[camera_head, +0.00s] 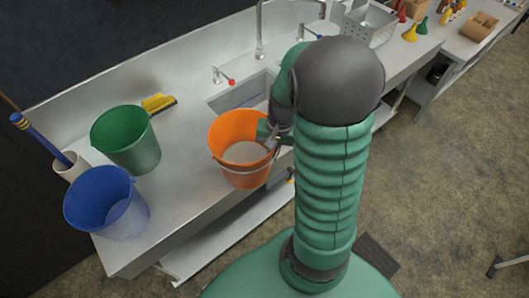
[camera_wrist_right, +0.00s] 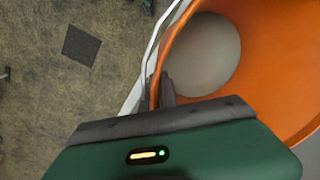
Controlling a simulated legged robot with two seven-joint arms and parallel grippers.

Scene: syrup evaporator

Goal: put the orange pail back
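The orange pail (camera_head: 236,178) is upright at the front edge of the steel counter, in front of the sink. I cannot tell whether its base touches the counter. It has a wire handle and a pale round bottom. My right gripper (camera_head: 271,142) is at the right side of its rim. In the right wrist view the fingers of the gripper (camera_wrist_right: 158,92) lie on either side of the rim of the orange pail (camera_wrist_right: 268,72), closed on it. My left gripper is not in view.
A green pail (camera_head: 127,142) and a blue pail (camera_head: 108,205) stand on the counter (camera_head: 185,185) to the left. A yellow brush (camera_head: 158,103) lies behind. The sink (camera_head: 240,94) has a tap. A perforated metal box (camera_head: 368,22) stands at the far right.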

